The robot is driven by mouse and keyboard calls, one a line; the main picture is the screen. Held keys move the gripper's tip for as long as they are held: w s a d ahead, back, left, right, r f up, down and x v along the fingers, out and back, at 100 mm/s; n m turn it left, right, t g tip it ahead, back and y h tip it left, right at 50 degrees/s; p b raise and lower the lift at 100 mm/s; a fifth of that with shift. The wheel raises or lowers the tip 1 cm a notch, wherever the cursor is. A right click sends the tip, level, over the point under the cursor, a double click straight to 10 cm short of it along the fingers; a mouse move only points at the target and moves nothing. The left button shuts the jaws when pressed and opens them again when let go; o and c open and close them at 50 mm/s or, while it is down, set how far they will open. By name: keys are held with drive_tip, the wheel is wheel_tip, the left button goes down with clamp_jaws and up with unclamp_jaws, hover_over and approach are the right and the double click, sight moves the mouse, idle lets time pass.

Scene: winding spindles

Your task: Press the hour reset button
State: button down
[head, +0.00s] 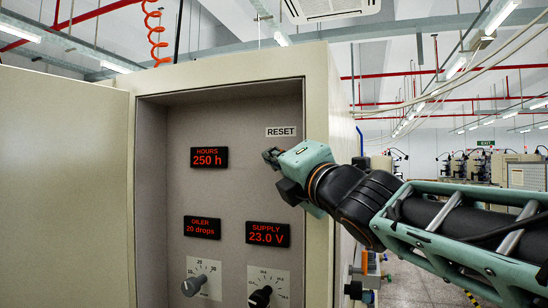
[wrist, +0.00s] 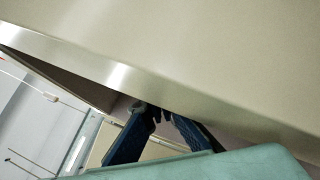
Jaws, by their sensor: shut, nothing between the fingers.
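A white RESET label (head: 280,132) is on the grey recessed panel (head: 240,185) of a beige cabinet. A red hours display (head: 209,158) reading 250 h is to its lower left. My gripper (head: 270,156) reaches in from the right, with its dark fingertips just below the RESET label. The fingers are shut and empty. No button shows clearly under the label; my gripper covers that area. In the wrist view, the fingertips (wrist: 160,113) meet near a small grey round thing (wrist: 137,106) that I cannot identify. I cannot tell whether the tips touch the panel.
The cabinet's right frame (head: 317,110) stands close to my gripper; its beige edge (wrist: 120,75) crosses the wrist view. Below are an oiler display (head: 202,227), a supply display (head: 267,234), a grey knob (head: 194,286) and a black knob (head: 260,297). An open door (head: 60,190) is at left.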

drive_tip(key=shift+w+d, duration=0.1)
drive_tip(key=shift+w, duration=0.05)
idle(0.7)
drive_tip(key=shift+d+r+p, duration=0.3)
drive_tip(key=shift+r+p, duration=0.1)
drive_tip(key=shift+r, duration=0.2)
idle(1.5)
drive_tip(key=shift+f, duration=0.1)
drive_tip(key=shift+w+f, duration=0.1)
drive_tip(key=shift+f+b, duration=0.1)
drive_tip(key=shift+b, duration=0.2)
drive_tip(key=s, duration=0.1)
drive_tip(key=s+a+b, duration=0.1)
drive_tip(key=s+b, duration=0.1)
drive_tip(key=shift+a+f, duration=0.2)
drive_tip(key=shift+f, duration=0.2)
